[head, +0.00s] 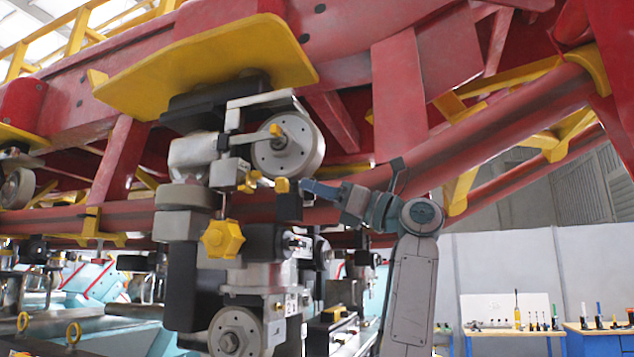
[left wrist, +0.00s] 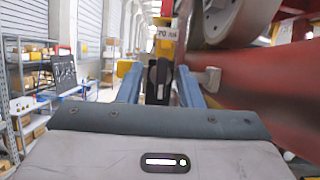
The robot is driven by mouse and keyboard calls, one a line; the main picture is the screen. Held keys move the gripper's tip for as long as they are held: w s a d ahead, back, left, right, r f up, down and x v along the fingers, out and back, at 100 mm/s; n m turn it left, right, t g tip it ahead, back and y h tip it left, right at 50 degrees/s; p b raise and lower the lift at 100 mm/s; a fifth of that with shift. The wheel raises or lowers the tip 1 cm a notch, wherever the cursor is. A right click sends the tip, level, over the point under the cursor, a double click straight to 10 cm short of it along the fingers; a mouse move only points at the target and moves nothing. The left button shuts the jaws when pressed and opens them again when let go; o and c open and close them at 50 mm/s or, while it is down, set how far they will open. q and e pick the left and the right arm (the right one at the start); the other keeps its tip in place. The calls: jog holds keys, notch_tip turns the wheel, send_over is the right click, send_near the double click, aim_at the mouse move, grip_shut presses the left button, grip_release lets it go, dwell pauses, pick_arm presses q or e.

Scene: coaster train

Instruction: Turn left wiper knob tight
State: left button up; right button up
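My left gripper (head: 308,186) is raised beside the wheel assembly, its arm rising from the lower right of the head view. Its blue fingers point left at a small yellow block (head: 282,185) above a black part (head: 289,207). In the left wrist view the two fingers (left wrist: 160,75) stand apart. A black upright part (left wrist: 158,82) shows between them, below a yellow part (left wrist: 167,33) with a white label reading about "70". Gaps show on both sides of the black part. A larger yellow star-shaped knob (head: 223,239) sits lower left. I cannot tell which is the left wiper knob. My right gripper is out of view.
A grey wheel (head: 288,145) is just above the gripper. The red rail tube (head: 480,145) runs close behind and beside the arm. A yellow plate (head: 205,66) overhangs the assembly. Blue workbenches (head: 600,341) with tools stand far right; shelves (left wrist: 35,85) stand in the background.

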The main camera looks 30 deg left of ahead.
pick_arm(q)
jog(key=shift+a, duration=0.2)
jog(key=c, duration=0.7)
